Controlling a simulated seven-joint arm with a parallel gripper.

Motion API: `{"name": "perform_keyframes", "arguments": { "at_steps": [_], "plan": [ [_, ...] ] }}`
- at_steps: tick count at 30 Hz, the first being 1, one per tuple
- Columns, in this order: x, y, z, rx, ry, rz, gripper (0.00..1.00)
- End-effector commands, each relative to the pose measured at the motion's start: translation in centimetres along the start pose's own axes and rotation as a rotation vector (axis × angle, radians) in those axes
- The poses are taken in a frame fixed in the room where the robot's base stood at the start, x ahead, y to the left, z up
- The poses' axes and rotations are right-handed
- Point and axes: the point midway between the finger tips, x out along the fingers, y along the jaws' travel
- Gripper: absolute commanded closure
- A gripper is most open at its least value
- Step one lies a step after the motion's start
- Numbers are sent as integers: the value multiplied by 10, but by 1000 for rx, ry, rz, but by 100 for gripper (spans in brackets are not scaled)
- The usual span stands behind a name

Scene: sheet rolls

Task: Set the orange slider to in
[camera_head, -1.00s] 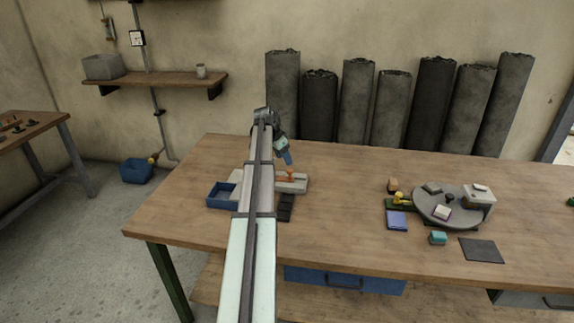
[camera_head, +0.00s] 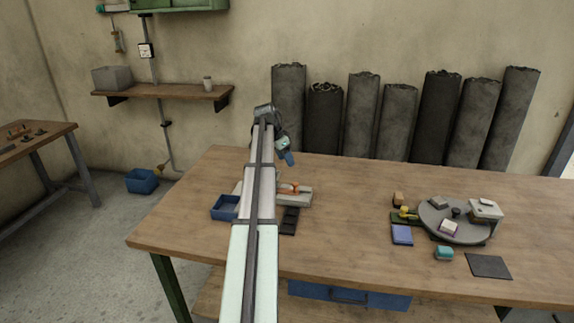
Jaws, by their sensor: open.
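The orange slider (camera_head: 290,188) sits on a pale grey base block (camera_head: 304,197) on the workbench, partly hidden behind my arm. A small orange part of it shows to the right of the arm. My gripper (camera_head: 290,160) is above and behind the slider, apart from it, with its blue fingertips angled down to the right. It is open and holds nothing that I can see. The left part of the base is covered by my arm, so I cannot tell the slider's full travel.
A blue open box (camera_head: 224,208) stands left of my arm. A dark flat piece (camera_head: 290,221) lies in front of the base. A grey turntable (camera_head: 436,224) with small blocks stands at the right. Dark sheet rolls (camera_head: 364,115) lean on the wall. The bench between is clear.

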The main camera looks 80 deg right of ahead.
Motion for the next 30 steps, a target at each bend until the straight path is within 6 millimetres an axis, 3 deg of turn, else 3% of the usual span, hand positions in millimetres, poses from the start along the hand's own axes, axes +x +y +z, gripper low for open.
{"name": "perform_keyframes", "arguments": {
  "at_steps": [9, 18, 23, 30],
  "plan": [
    [30, 61, -70, 106, -1, 45, 44],
    [54, 100, -113, 196, -73, 27, 44],
    [62, 107, -121, 290, -177, -29, 44],
    [55, 82, -103, 536, -380, -112, 44]
  ]
}}
